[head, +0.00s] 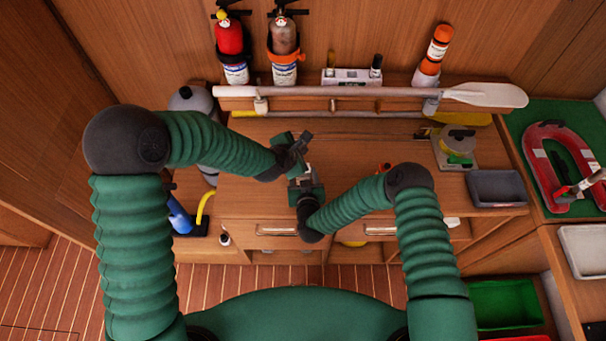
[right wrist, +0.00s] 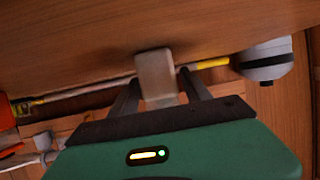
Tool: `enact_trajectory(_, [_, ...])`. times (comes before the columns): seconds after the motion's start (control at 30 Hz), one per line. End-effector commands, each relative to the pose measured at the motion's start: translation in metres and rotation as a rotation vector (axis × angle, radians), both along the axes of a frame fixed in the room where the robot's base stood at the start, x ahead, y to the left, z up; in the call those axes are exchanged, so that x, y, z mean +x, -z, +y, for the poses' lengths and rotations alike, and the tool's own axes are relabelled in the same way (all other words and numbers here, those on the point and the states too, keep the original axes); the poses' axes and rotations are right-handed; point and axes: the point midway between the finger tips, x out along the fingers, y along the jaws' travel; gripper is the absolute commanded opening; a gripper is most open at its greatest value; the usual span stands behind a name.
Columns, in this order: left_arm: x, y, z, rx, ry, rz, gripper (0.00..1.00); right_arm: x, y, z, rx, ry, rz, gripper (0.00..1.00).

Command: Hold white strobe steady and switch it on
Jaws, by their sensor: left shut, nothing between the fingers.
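The white strobe (right wrist: 155,75) looks like a pale, slightly blurred block in the right wrist view. It stands up between the two dark fingers of my right gripper (right wrist: 158,92), which is shut on it. In the head view my right gripper (head: 304,176) points away from me over the workbench, and only a small pale bit of the strobe shows there. My left gripper (head: 302,143) is shut and empty, just beyond and close to the right one. I cannot tell whether it touches the strobe. The strobe's switch cannot be made out.
The wooden workbench (head: 250,198) lies below both grippers. A paddle (head: 400,94) lies along the back, below two fire extinguishers (head: 229,40) (head: 283,40). A grey bin (head: 497,187) and a red horseshoe-shaped float (head: 553,165) are at right. A yellow-and-blue pump-like item (head: 180,217) is at left.

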Motion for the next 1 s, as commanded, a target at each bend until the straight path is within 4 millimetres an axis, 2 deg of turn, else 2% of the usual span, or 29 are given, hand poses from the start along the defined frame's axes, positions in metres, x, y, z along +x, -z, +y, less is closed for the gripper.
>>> enact_trajectory(0.07, [0.000,0.000,0.000,0.000,0.000,0.000,0.00,0.000,0.000,0.000,0.000,0.000,0.000,0.67])
enact_trajectory(0.33, [0.000,0.000,0.000,0.000,0.000,0.000,0.00,0.000,0.000,0.000,0.000,0.000,0.000,0.67])
enact_trajectory(0.43, [0.000,0.000,0.000,0.000,0.000,0.000,0.00,-0.006,-0.002,0.000,0.000,-0.001,0.001,0.67])
enact_trajectory(0.57, [0.000,0.000,0.000,0.000,0.000,0.000,0.00,-0.029,-0.012,-0.002,0.000,-0.003,0.002,0.67])
enact_trajectory(0.8, [0.000,0.000,0.000,0.000,0.000,0.000,0.00,-0.085,-0.035,-0.008,-0.001,-0.004,0.003,0.67])
enact_trajectory(1.0, [0.000,0.001,0.000,0.000,0.000,0.000,0.00,-0.108,-0.044,-0.011,0.000,-0.001,0.002,0.67])
